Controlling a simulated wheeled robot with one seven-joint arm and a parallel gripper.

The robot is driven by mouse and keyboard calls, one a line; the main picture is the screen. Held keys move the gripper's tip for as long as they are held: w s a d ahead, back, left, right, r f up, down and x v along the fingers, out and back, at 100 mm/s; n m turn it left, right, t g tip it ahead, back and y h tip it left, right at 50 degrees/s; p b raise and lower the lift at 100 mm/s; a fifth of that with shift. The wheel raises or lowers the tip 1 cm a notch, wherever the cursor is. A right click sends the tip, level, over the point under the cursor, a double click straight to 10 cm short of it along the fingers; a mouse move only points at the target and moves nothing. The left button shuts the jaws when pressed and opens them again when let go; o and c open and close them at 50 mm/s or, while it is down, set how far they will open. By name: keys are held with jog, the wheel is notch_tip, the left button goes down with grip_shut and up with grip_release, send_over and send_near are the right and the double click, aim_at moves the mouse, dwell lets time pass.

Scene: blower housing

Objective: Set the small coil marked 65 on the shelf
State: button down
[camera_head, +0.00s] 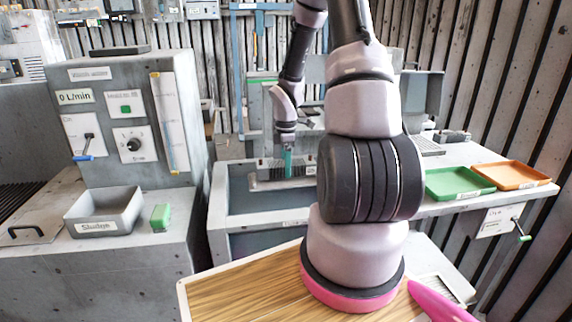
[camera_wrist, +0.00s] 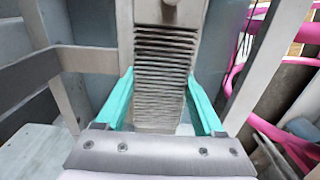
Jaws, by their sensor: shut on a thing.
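A grey finned coil (camera_wrist: 165,75) with a plain upper plate and a round knob sits between the two teal fingers of my gripper (camera_wrist: 163,105) in the wrist view. My gripper is shut on it. In the head view my gripper (camera_head: 287,160) points down over the grey basin (camera_head: 240,220), and dark fins (camera_head: 265,170) show beside the teal finger. No number on the coil is legible, so I cannot confirm the mark 65. I cannot pick out the shelf for certain in either view.
A green tray (camera_head: 458,183) and an orange tray (camera_head: 512,175) lie on the right bench. At left stand a control panel (camera_head: 125,125), a grey bin labelled Sludge (camera_head: 104,212) and a green block (camera_head: 160,217). Grey frame bars (camera_wrist: 50,70) flank the coil closely.

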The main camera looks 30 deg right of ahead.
jog(key=shift+f, duration=0.7)
dwell(0.8)
grip_release()
notch_tip(320, 180, up, 11)
jog(key=shift+f, duration=0.1)
dwell(0.5)
dwell(0.3)
